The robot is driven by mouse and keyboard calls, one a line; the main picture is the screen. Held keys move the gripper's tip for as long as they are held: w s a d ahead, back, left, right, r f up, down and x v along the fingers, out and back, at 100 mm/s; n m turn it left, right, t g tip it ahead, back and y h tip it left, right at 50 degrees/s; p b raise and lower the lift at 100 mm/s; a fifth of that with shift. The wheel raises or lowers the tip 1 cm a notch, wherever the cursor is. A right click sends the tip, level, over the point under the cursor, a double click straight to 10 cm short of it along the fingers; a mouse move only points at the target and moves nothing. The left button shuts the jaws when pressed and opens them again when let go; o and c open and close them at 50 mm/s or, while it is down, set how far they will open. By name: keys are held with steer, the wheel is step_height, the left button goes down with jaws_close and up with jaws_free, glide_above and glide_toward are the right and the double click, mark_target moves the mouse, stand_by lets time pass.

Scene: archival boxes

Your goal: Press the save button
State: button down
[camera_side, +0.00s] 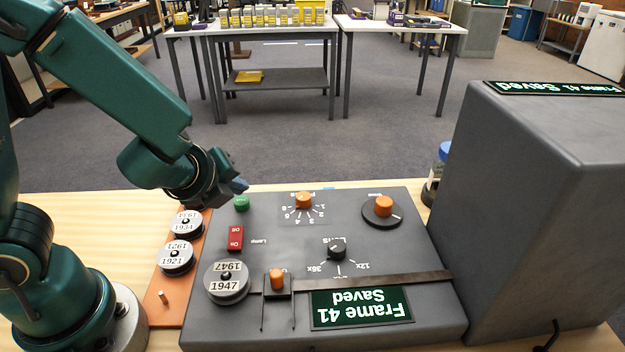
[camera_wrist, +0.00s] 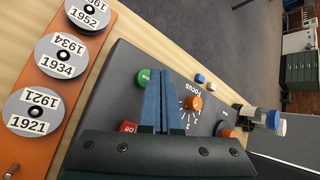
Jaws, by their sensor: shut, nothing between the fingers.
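The green button (camera_side: 241,203), whose small label I cannot read clearly, is at the far left corner of the grey console (camera_side: 390,240). In the wrist view the green button (camera_wrist: 142,77) is just left of the fingertips. My gripper (camera_side: 238,186) is shut and empty, its blue fingers together. It is above and just behind the button in the side view, apparently clear of it. The wrist view shows the shut fingers (camera_wrist: 164,76) over the console. The console's screen (camera_side: 360,307) reads "Frame 41 Saved".
A red rocker switch (camera_side: 236,238) and orange knobs (camera_side: 303,200) are on the console. A reel marked 1947 (camera_side: 227,282) sits at its front left. Reels stand on an orange board (camera_side: 163,292) at left. A large grey housing (camera_side: 550,200) rises at right.

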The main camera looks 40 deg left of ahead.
mark_target(238, 204)
steer(key=shift+r, duration=0.1)
steer(key=shift+r, duration=2.45)
steer(key=shift+a+r, duration=0.2)
steer(key=shift+r, duration=0.1)
steer(key=s+a+r+n, duration=0.1)
steer(key=s+r+n, duration=0.4)
steer(key=n, duration=0.5)
steer(key=s+d+f+n+g+h, duration=0.2)
steer(key=s+d+n+h, duration=0.2)
steer(key=s+d+n, duration=0.3)
steer(key=n, duration=0.4)
steer(key=shift+s+f+n+g, duration=0.25)
steer(key=shift+f+n+g, duration=0.05)
steer(key=shift+f, duration=0.05)
